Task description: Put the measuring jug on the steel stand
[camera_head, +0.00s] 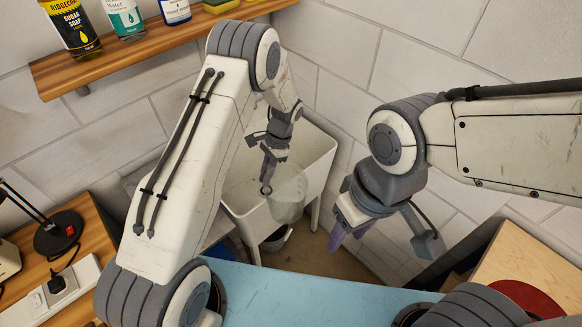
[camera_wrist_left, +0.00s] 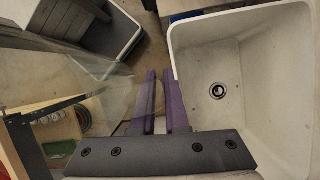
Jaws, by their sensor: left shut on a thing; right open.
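The measuring jug (camera_head: 288,192) is clear and faint in the head view, hanging over the white sink. My left gripper (camera_head: 267,178) is shut at its near side and holds it. In the left wrist view, the purple fingers of this gripper (camera_wrist_left: 162,82) are close together, with the jug's clear wall (camera_wrist_left: 85,80) to their left. The exact grip point is hard to see. My right gripper (camera_head: 350,230) is open and empty, right of the sink. I cannot clearly pick out the steel stand in either view.
The white sink (camera_head: 243,210) has a drain in its basin, and a grey bucket (camera_head: 277,239) stands beneath. A wooden shelf (camera_head: 140,57) with bottles is on the wall above. A blue surface (camera_head: 290,298) lies in front. A wooden bench (camera_head: 88,222) with a black lamp base (camera_head: 58,233) is left.

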